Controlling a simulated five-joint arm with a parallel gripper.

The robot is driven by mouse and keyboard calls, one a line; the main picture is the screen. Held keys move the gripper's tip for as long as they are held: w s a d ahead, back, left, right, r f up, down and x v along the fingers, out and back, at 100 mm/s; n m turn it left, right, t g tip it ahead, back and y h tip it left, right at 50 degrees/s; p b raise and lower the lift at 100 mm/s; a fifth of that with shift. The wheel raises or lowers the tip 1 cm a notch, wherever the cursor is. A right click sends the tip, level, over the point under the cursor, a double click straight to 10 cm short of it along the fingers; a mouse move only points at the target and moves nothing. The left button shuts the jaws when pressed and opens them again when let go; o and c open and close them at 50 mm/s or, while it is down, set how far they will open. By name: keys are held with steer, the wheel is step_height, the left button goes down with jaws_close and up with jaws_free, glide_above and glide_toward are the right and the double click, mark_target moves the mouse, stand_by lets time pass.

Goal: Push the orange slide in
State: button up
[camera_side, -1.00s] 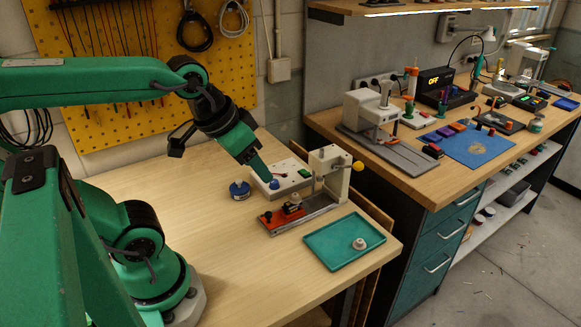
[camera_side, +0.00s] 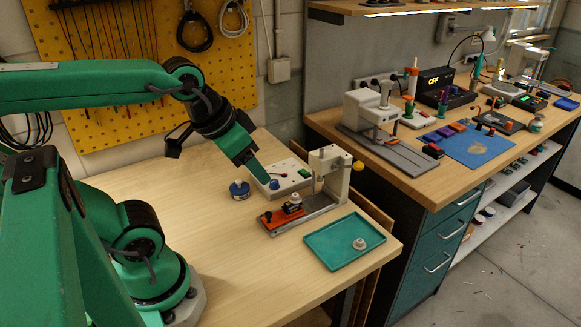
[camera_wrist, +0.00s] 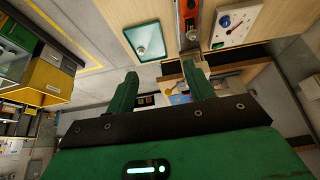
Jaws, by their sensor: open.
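The orange slide (camera_side: 274,217) lies at the left end of a grey rail under a small press (camera_side: 330,172) with a yellow ball knob. A small dark and white part sits on or just behind the slide. In the wrist view the orange slide (camera_wrist: 190,8) shows at the top edge, partly cut off. My gripper (camera_side: 262,178) hangs above and behind the slide in the side view, near the white box, apart from the slide. In the wrist view my gripper (camera_wrist: 160,75) has its two green fingers spread with nothing between them.
A white box (camera_side: 299,184) with a blue knob and red lever stands behind the rail. A blue round piece (camera_side: 239,190) stands left of it. A teal tray (camera_side: 325,246) holding a small round part lies in front. The bench's left and front are clear.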

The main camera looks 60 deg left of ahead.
steer(key=shift+c, duration=0.2)
steer(key=shift+c, duration=1.2)
steer(key=n+g, duration=0.6)
steer(key=n, duration=0.3)
glide_above(268, 213)
step_height(268, 213, down, 14)
steer(key=shift+r, duration=0.1)
steer(key=shift+f, duration=3.95)
